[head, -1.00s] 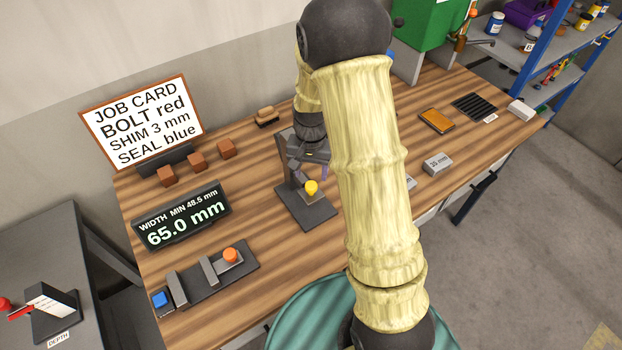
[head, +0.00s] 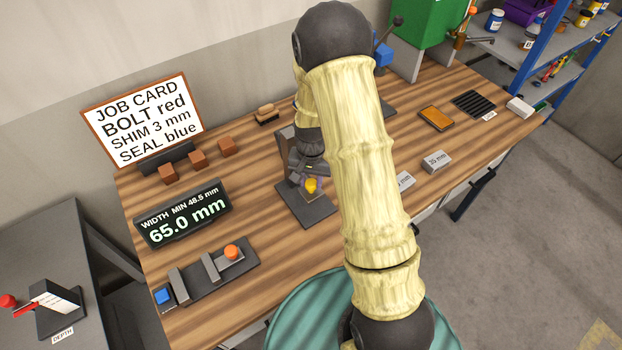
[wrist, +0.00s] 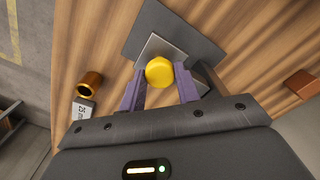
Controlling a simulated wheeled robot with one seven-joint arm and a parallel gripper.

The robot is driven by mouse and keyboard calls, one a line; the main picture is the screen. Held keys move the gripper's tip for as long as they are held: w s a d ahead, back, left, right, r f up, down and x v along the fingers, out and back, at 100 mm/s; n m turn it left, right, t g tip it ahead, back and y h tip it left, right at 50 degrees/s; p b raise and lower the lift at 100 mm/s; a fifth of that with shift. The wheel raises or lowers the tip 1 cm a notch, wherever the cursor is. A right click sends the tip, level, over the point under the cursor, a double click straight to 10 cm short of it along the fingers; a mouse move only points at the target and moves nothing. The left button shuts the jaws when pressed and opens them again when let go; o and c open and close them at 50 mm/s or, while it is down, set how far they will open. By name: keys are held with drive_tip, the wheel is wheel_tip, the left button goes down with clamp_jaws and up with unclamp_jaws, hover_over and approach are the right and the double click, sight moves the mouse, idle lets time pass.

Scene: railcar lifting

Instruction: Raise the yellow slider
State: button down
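The yellow slider (head: 312,185) is a round yellow knob on a dark stand with a flat base plate (head: 312,212) on the wooden bench. In the wrist view the yellow knob (wrist: 159,71) lies between the tips of my gripper's two purple fingers (wrist: 160,88). In the head view my gripper (head: 309,183) is right at the knob, and my arm hides part of the stand.
A display (head: 183,214) reading 65.0 mm and a gauge with an orange knob (head: 232,252) stand to the left. Brown blocks (head: 197,159) and a job card (head: 143,119) are behind.

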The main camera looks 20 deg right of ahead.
sight(311, 182)
wheel_tip(311, 182, up, 6)
drive_tip(key=p, duration=0.2)
drive_tip(key=shift+p, duration=0.4)
drive_tip(key=c, duration=1)
unclamp_jaws()
drive_tip(key=shift+r, duration=0.1)
wheel_tip(311, 182, up, 17)
drive_tip(key=b, duration=0.4)
